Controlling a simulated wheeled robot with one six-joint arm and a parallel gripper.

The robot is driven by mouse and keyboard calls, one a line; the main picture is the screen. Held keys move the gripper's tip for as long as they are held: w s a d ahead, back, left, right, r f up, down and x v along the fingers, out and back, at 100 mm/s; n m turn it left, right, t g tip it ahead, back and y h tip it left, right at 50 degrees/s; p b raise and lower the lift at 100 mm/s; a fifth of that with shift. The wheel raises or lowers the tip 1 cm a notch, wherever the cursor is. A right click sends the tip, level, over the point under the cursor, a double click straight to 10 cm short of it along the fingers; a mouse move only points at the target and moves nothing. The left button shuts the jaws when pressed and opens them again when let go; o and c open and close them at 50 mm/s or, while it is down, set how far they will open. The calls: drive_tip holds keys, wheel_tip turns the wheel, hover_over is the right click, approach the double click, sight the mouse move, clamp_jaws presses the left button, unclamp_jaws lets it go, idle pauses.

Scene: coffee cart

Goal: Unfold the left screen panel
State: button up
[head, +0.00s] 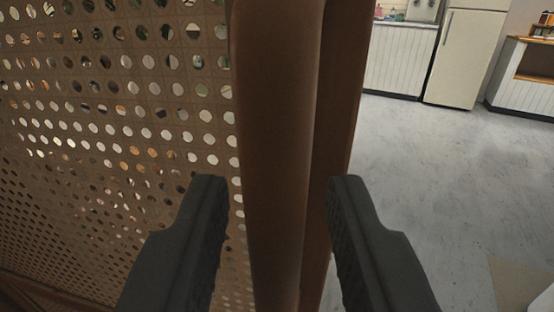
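A folding screen with a perforated tan panel (110,130) fills the left side of the head view. Its brown rounded upright post (275,130) stands near the middle, and a second brown post (343,85) shows close behind it on the right. My gripper (278,195) is open, with one dark finger on each side of the posts. The left finger overlaps the perforated panel in the picture, and the right finger is in front of the floor. I cannot tell whether either finger touches the wood. The panel's top is out of view.
Grey floor (430,160) lies open to the right of the posts. A cream fridge (466,55) and a white panelled counter (399,57) stand at the back. A wooden-topped cabinet (525,85) is at the far right. A beige mat or board (515,280) shows at the lower right.

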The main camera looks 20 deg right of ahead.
drive_tip(key=shift+w+d, duration=0.1)
drive_tip(key=shift+w, duration=0.2)
drive_tip(key=shift+c, duration=0.2)
clamp_jaws()
